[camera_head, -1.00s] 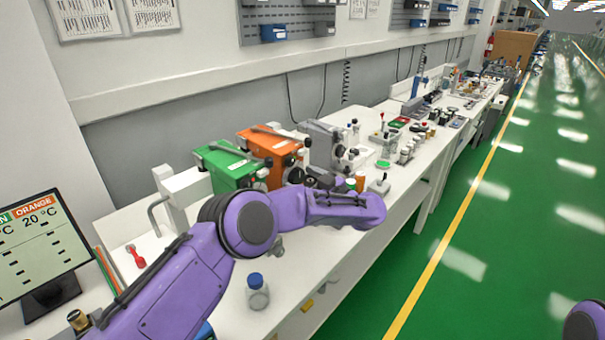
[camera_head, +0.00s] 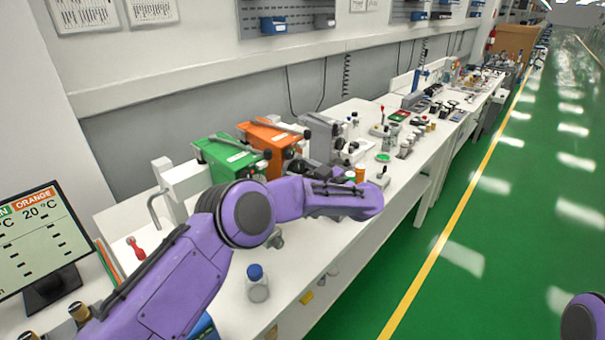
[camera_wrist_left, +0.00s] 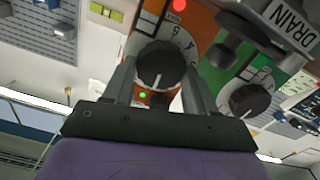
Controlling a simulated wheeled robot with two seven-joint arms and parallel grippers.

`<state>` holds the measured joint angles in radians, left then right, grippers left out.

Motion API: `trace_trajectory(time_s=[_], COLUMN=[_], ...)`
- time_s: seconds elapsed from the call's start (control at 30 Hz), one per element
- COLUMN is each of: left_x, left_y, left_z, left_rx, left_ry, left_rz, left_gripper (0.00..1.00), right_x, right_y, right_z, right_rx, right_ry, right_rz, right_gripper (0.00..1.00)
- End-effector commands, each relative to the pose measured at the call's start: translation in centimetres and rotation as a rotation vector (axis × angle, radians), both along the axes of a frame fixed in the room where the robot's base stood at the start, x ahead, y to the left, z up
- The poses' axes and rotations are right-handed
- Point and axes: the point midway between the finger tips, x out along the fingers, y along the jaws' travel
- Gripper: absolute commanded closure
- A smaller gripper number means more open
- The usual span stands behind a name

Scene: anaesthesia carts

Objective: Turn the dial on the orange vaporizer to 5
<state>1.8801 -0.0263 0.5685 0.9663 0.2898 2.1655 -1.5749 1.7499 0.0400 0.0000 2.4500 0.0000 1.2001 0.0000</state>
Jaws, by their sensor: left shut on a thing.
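The orange vaporizer (camera_head: 272,138) stands on the white bench, just behind the green vaporizer (camera_head: 226,157). The orange one also fills the upper middle of the left wrist view (camera_wrist_left: 206,22). Its dark round dial (camera_wrist_left: 158,64) sits on a white scale ring with a few digits, partly hidden. A pale mark on the dial points toward the bottom of that picture. My left gripper (camera_wrist_left: 159,75) has one finger on each side of this dial and is shut on it. In the head view my purple left arm hides much of the front. My right gripper is out of view.
The green vaporizer's dial (camera_wrist_left: 249,100) is close to the right finger. A grey unit (camera_head: 318,130) stands beyond the orange vaporizer. A blue-capped bottle (camera_head: 257,284) stands on the bench near my arm. A monitor (camera_head: 38,238) is at the left. The floor aisle at right is clear.

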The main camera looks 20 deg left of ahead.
Motion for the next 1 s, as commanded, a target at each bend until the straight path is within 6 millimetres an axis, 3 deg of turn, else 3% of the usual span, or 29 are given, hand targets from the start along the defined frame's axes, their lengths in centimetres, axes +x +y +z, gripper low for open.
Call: trace_trajectory(time_s=[0.5, 1.0], left_x=[-0.2, -0.3], left_y=[0.0, 0.0], left_z=[-0.9, -0.7], left_rx=[-0.127, -0.189], left_ry=[-0.337, -0.5], left_rz=[-0.014, -0.022], left_gripper=[0.74, 0.74], right_x=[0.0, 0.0], right_y=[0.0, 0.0], right_z=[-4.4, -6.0], right_rx=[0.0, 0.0], right_ry=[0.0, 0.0], right_rz=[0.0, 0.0], right_gripper=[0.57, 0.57])
